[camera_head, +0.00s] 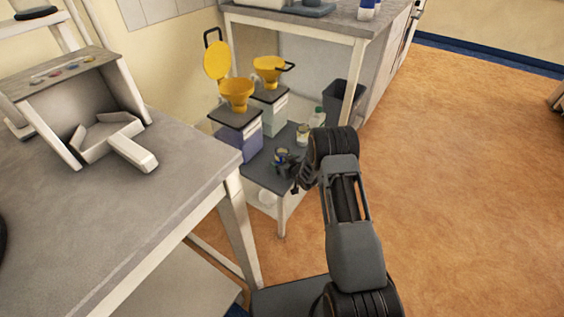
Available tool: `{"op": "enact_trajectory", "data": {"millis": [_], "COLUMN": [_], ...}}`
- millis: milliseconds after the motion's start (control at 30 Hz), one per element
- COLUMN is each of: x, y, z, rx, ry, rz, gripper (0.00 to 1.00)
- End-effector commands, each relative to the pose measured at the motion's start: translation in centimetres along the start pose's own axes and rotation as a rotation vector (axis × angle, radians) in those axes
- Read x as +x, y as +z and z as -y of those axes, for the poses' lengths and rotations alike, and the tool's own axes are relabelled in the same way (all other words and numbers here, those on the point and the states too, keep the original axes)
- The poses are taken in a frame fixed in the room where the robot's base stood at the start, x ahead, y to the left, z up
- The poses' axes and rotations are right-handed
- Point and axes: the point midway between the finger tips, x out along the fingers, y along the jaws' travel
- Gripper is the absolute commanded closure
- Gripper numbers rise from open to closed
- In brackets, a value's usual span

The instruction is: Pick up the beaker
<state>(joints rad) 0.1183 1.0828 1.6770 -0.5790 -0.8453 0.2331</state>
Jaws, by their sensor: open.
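My gripper (287,168) is small in the head view, at the end of my arm, over the low grey shelf. It is open. A small glass vessel (282,155), which looks like the beaker, shows at the gripper's fingers. It has a yellowish top and a blue patch. I cannot tell whether the fingers are around it or only in front of it, nor whether they touch it. The gripper hides its lower part.
A small jar (302,134) and a green-capped bottle (318,118) stand behind on the low shelf (262,172). Containers with yellow funnels (237,92) stand to the left. A dark bin (343,98) is behind. A grey bench (165,190) fills the left; open floor (460,190) lies right.

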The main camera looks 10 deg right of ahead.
Motion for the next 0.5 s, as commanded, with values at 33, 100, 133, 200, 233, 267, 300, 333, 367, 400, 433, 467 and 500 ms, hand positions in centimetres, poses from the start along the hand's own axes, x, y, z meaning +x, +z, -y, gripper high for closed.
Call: {"op": "enact_trajectory", "data": {"millis": [33,100,133,200,233,267,300,333,367,400,433,467,500], "x": [0.06,0.04,0.03,0.02,0.02,0.01,0.01,0.01,0.01,0.00,0.00,0.00,0.00], "y": [-0.01,-0.03,-0.03,-0.02,-0.02,-0.02,-0.02,-0.02,-0.02,-0.02,-0.01,-0.02,-0.01], "z": [0.00,0.00,0.00,0.00,0.00,0.00,0.00,0.00,0.00,0.00,-0.01,-0.01,-0.01], "rx": [0.000,0.000,0.000,0.000,0.000,0.000,0.000,0.000,0.000,0.000,0.000,0.000,0.000], "ry": [0.000,0.000,0.000,0.000,0.000,0.000,0.000,0.000,0.000,0.000,0.000,0.000,0.000], "rz": [0.000,0.000,0.000,0.000,0.000,0.000,0.000,0.000,0.000,0.000,0.000,0.000,0.000], "gripper": [0.10,0.10,0.10,0.11,0.14,0.17,0.20,0.23,0.26,0.30,0.33,0.36,0.40]}}
